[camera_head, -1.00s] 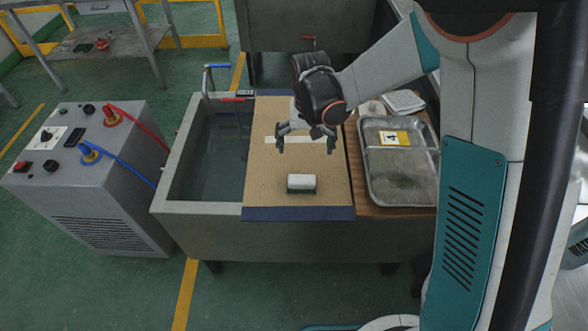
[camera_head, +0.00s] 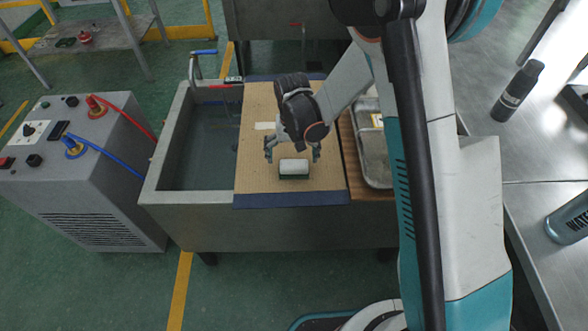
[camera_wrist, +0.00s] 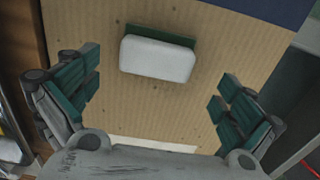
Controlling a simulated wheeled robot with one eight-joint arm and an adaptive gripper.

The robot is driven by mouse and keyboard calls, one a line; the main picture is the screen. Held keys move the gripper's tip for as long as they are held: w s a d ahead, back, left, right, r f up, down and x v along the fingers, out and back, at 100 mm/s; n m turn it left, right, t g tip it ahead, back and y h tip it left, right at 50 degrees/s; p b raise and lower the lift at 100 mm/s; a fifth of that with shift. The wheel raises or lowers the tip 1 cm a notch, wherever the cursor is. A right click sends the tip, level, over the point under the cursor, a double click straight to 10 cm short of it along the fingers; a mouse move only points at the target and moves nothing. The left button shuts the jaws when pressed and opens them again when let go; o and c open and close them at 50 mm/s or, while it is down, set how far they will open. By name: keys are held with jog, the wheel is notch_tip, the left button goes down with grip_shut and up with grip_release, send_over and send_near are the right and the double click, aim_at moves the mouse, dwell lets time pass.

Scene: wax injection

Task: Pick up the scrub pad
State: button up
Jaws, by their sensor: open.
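The scrub pad (camera_head: 293,167) is a small block with a white top and a dark green base. It lies on the tan board (camera_head: 253,180) near the board's front edge. In the wrist view the scrub pad (camera_wrist: 158,58) lies in the upper middle, beyond the fingertips and between their lines. My gripper (camera_head: 292,154) is open and empty, just above and behind the pad, pointing down. In the wrist view its two green-padded fingers (camera_wrist: 158,93) are spread wide, one on each side. Nothing visibly touches the pad.
A water-filled sink (camera_head: 200,145) adjoins the board on the left. A metal tray (camera_head: 373,150) lies to the right, partly hidden by my arm. A grey machine (camera_head: 85,190) with red and blue hoses stands at far left. A steel table (camera_head: 540,165) with bottles is at right.

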aim_at(294, 163)
jog(key=f, duration=0.1)
jog(key=f+b, duration=0.1)
jog(key=f, duration=0.2)
jog(key=shift+s+d+f+b, duration=0.15)
jog(key=shift+d+f+b, duration=0.1)
jog(key=shift+b, duration=0.15)
jog(key=shift+r, duration=0.1)
jog(key=c, duration=1.3)
jog(key=shift+r, duration=0.1)
notch_tip(294, 163, up, 20)
jog(key=p, duration=0.6)
jog(key=shift+p, duration=0.3)
